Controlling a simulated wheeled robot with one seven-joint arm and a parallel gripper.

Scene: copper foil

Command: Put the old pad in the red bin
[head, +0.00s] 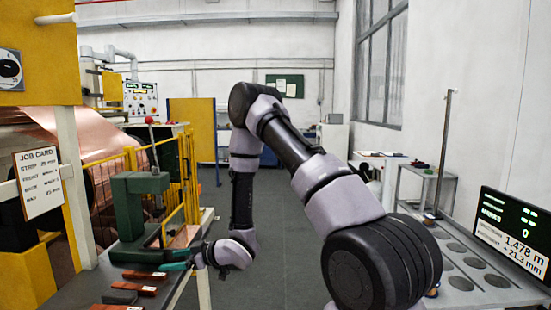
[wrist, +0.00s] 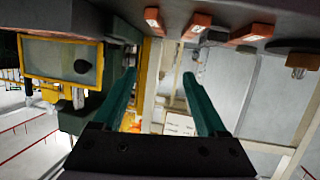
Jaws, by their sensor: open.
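My gripper (head: 165,266) is over the left bench, below the green press (head: 140,205). In the wrist view its two teal fingers (wrist: 160,76) are apart with nothing between them. Several small red-brown blocks lie on the bench; one is close under the gripper (head: 144,276) and one is nearer to me (head: 135,289). A dark grey block (head: 120,297) lies among them. They show as orange-brown pieces along the top of the wrist view (wrist: 252,32). I cannot tell which piece is the old pad. I cannot make out a red bin.
A yellow guard fence (head: 185,190) and a copper roll (head: 100,150) stand behind the bench. At right is a grey table with round recesses (head: 455,247) and a display screen (head: 512,235). The floor (head: 285,220) between is clear.

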